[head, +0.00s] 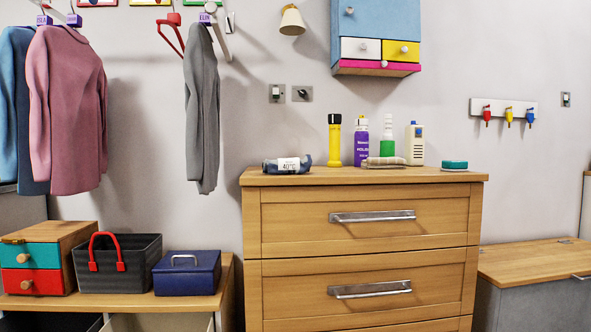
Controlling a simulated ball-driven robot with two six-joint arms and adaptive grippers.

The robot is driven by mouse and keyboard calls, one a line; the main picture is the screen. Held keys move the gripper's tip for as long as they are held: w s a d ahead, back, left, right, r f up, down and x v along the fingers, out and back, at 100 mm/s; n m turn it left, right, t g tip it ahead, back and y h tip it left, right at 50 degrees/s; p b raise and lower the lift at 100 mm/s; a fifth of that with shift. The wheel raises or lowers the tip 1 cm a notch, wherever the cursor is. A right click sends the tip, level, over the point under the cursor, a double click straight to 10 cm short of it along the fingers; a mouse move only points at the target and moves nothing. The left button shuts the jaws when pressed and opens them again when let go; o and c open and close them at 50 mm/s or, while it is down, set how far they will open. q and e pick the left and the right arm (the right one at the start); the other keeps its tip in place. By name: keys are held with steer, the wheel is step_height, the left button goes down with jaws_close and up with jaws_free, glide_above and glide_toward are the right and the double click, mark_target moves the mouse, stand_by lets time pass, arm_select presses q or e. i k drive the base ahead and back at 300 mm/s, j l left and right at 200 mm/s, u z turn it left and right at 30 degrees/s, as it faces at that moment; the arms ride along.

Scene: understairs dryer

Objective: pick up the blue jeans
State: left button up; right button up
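A small dark blue rolled bundle (271,167) with a white label reading 40°C lies on the left end of the dresser top (340,176). It looks like the blue jeans, though its folds are too small to make out clearly. Nothing is touching it from above, and it lies apart from the yellow flashlight to its right. Neither of my grippers shows in the head view.
Sweaters (70,110) hang at left. A wall cabinet (376,25) hangs above.

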mark_target(281, 166)
steer(key=i+u, duration=0.35)
steer(key=i+l+u, duration=0.2)
steer(key=u, duration=0.15)
